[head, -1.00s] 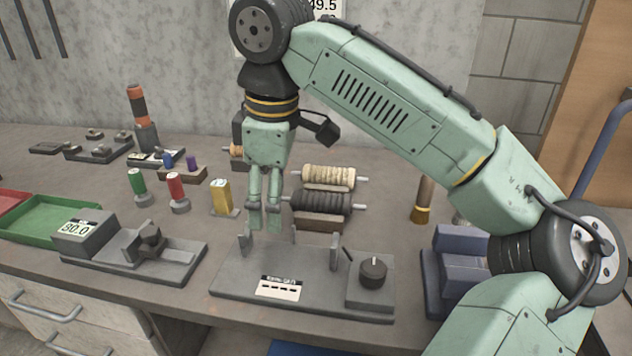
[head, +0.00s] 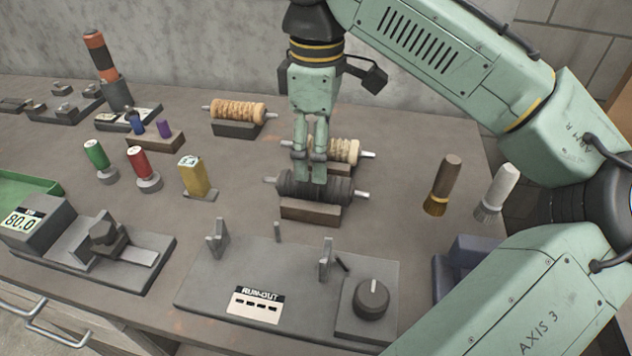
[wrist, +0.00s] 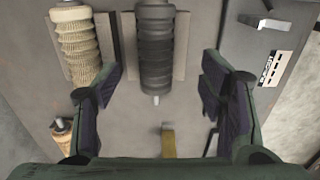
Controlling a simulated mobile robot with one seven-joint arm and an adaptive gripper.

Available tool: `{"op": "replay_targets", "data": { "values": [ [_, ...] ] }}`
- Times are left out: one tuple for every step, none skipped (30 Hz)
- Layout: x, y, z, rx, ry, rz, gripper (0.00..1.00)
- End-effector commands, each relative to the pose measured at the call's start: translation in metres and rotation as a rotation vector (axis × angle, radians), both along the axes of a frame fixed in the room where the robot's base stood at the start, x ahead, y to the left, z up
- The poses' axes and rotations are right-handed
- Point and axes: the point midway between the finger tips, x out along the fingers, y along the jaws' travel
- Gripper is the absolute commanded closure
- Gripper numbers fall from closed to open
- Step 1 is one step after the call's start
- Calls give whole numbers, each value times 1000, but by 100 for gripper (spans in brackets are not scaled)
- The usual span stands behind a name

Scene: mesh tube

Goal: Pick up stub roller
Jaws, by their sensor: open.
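Three rollers lie on wooden cradles: a black ribbed roller (head: 332,189) in front, a cream ribbed roller (head: 346,151) just behind it, and a tan roller (head: 238,110) further back left. I cannot tell by a label which is the stub roller. In the wrist view the black roller (wrist: 156,45) lies ahead, centred between the spread fingers (wrist: 160,88). The cream roller (wrist: 74,45) is beyond the left finger. Contact cannot be told.
A run-out fixture (head: 208,290) with upright posts and a knob stands in front. Green (head: 97,156), red (head: 140,162) and yellow (head: 193,175) items stand to the left. Two brushes (head: 442,185) stand right. Bare bench lies between the tan roller and the yellow item.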

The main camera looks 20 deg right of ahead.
Motion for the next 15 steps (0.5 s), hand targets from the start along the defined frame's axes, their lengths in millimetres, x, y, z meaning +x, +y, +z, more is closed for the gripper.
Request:
{"op": "replay_targets", "data": {
  "values": [
    [0,0,-5,0,1,0,36],
    [0,0,-8,0,1,0,36],
    [0,0,-10,1,1,0,36],
    [0,0,-12,1,-1,0,36],
    [0,0,-14,1,0,0,36],
    [1,0,-16,0,1,0,36],
    [1,0,-19,0,1,0,36],
    [2,0,-22,-1,2,0,36],
    [3,0,-28,-1,2,0,36],
    [4,0,-33,-2,3,0,36],
    [5,0,-37,-2,3,0,36],
    [6,0,-44,-1,3,-1,36],
    [6,0,-49,-1,3,0,36],
    [6,0,-53,0,1,0,36],
    [6,0,-57,-1,1,1,36]
  ]
}}
